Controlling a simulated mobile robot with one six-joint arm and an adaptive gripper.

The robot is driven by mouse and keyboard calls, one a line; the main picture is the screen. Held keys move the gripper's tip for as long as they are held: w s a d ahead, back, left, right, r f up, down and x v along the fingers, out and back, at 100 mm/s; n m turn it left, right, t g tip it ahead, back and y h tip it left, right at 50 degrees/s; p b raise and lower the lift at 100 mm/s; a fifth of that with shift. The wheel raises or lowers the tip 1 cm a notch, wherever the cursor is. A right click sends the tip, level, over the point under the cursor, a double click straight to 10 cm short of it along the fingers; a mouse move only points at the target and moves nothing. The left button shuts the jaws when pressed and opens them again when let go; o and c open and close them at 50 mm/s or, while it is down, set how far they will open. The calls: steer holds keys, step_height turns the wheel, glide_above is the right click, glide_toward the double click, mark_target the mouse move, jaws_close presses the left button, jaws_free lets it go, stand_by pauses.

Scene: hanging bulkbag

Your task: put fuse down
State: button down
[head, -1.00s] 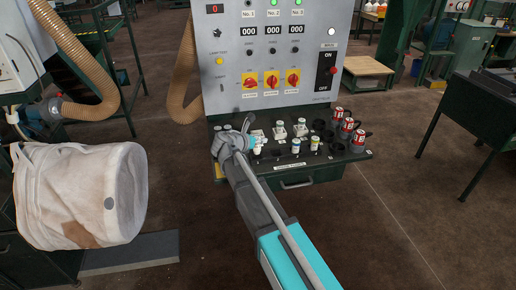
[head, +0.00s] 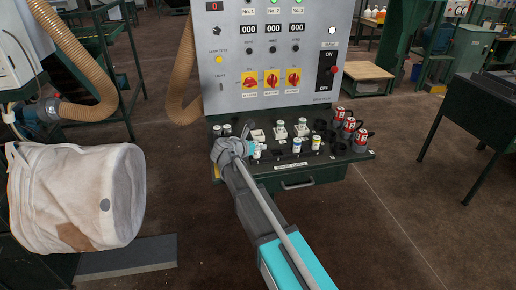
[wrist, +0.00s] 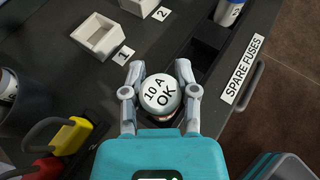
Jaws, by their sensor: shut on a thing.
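My gripper (wrist: 160,92) is shut on a white round-topped fuse (wrist: 161,93) marked "10 A OK". In the head view my gripper (head: 248,149) is low over the left part of the dark ledge, with the fuse (head: 257,152) at its right side. The "SPARE FUSES" label (wrist: 243,70) runs along the ledge edge. A dark square slot (wrist: 207,38) lies just beyond the held fuse, and a blue-banded fuse (wrist: 231,10) stands past it. The fuse's lower end is hidden, so I cannot tell whether it touches the ledge or a slot.
White square holders stand behind, including the empty-looking one by label 1 (wrist: 97,36) and one by label 2 (wrist: 139,4). Red cans (head: 350,127) are at right. The control panel (head: 265,60) rises behind. Red and yellow handles (wrist: 68,137) lie near my gripper.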

steer(key=shift+f, duration=0.15)
steer(key=shift+c, duration=1.9)
jaws_free()
steer(key=shift+s+r, duration=0.1)
steer(key=shift+r, duration=0.15)
steer(key=p+v, duration=0.4)
steer(key=v, duration=0.7)
steer(key=shift+s+a+p, duration=0.3)
steer(key=shift+p, duration=0.05)
